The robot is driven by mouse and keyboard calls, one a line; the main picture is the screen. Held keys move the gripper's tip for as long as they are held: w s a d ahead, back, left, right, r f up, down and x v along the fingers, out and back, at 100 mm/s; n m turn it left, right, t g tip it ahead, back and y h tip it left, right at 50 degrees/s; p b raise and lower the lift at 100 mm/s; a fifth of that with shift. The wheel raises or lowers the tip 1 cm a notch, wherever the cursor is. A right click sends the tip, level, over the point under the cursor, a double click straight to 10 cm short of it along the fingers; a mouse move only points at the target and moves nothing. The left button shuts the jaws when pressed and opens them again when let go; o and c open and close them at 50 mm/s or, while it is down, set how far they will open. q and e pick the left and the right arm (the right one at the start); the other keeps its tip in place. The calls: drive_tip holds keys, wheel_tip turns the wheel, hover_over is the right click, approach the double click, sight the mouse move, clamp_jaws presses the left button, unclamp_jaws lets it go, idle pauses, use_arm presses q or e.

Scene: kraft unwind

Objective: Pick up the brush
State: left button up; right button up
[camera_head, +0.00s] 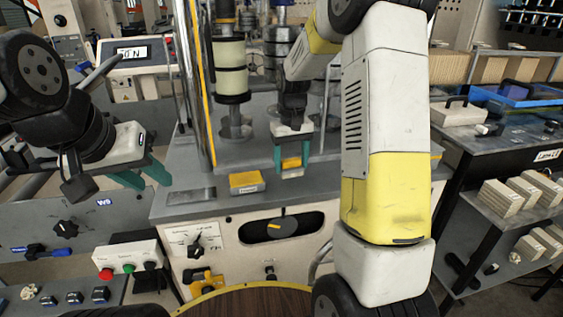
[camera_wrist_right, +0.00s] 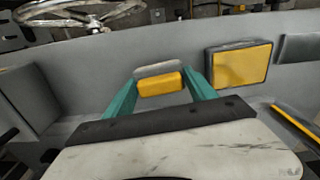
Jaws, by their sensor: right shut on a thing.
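The brush (camera_head: 291,164), a small yellow block with a grey part, is between the teal fingers of my right gripper (camera_head: 291,157) in the head view. The gripper is shut on it, over the grey machine top. In the right wrist view the brush (camera_wrist_right: 160,84) shows yellow with a grey strip beyond, between the fingertips of my right gripper (camera_wrist_right: 160,86). Whether it touches the surface I cannot tell. My left gripper (camera_head: 142,176) is empty at the left, its teal fingers apart, well away from the brush.
A yellow-topped block (camera_head: 246,181) lies on the machine top (camera_head: 205,166) left of the brush; it also shows in the right wrist view (camera_wrist_right: 240,65). Vertical rods and a cream roll (camera_head: 229,67) stand behind. A dark table (camera_head: 500,143) is at the right.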

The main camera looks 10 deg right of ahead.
drive_tip(key=s+a+r, duration=0.2)
drive_tip(key=s+a, duration=0.8)
drive_tip(key=s, duration=0.2)
drive_tip(key=shift+s, duration=0.25)
drive_tip(key=o, duration=0.8)
drive_tip(key=c, duration=0.6)
